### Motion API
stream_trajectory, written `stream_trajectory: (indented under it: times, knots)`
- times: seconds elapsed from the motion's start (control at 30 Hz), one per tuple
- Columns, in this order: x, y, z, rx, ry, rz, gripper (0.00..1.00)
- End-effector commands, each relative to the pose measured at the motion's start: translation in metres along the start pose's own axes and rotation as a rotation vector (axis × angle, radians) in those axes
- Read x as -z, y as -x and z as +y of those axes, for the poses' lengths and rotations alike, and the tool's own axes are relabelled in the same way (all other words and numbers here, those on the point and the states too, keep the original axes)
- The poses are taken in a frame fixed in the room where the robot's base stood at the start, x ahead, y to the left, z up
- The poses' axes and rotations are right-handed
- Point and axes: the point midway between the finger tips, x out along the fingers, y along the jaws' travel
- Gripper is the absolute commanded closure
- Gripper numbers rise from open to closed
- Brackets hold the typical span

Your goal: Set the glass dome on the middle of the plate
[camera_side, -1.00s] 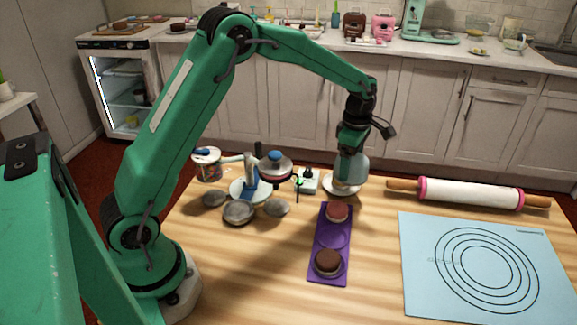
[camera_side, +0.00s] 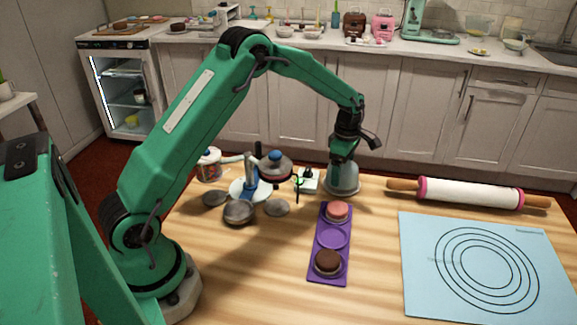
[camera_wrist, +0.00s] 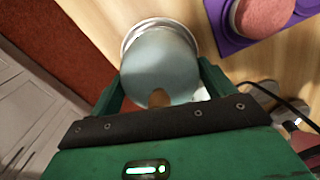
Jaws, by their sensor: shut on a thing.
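The glass dome (camera_side: 342,180) is a pale, bluish-grey see-through cover. It appears upright at the back of the wooden table in the side view. My gripper (camera_side: 342,160) is shut on its upper part from above. In the wrist view the dome (camera_wrist: 160,62) sits between the two green fingers of my gripper (camera_wrist: 162,74).
A purple tray (camera_side: 332,237) with two small cakes lies in front of the dome. A rolling pin (camera_side: 470,193) and blue mat (camera_side: 418,265) are to the right.

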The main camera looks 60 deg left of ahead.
Motion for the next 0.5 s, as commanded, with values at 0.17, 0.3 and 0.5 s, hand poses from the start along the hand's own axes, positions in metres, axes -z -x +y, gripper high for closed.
stream_trajectory:
  times: [0.17, 0.3, 0.5]
  knots:
    - [-0.0002, -0.0095, 0.0001, -0.001, 0.0, 0.0, 0.43]
    - [-0.0002, -0.0093, 0.0002, -0.001, 0.0, -0.001, 0.43]
    - [-0.0002, -0.0114, 0.0002, -0.001, 0.0, 0.0, 0.43]
